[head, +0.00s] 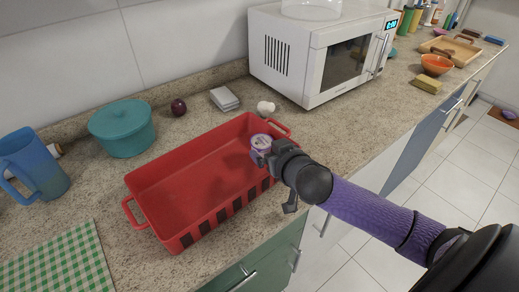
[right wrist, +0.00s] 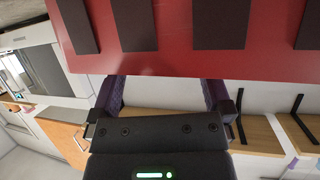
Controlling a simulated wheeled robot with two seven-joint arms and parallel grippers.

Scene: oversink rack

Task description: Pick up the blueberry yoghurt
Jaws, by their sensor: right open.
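The blueberry yoghurt (head: 261,141) is a small cup with a pale round lid and a purple side, in the head view at the right end of the red crate. My right gripper (head: 267,154) is right at the cup, reaching in from the right over the crate's near right corner. It hides the cup's lower part, and I cannot tell whether the fingers touch it. In the right wrist view, my right gripper's fingers (right wrist: 162,98) are spread apart, and I see no cup between them. My left gripper is in neither view.
The red crate (head: 165,185) stands on the speckled counter; its slotted wall (right wrist: 170,58) fills the top of the wrist view. A teal pot (head: 122,130), blue pitcher (head: 35,165), onion (head: 179,107) and microwave (head: 300,60) surround it. The crate's left part is empty.

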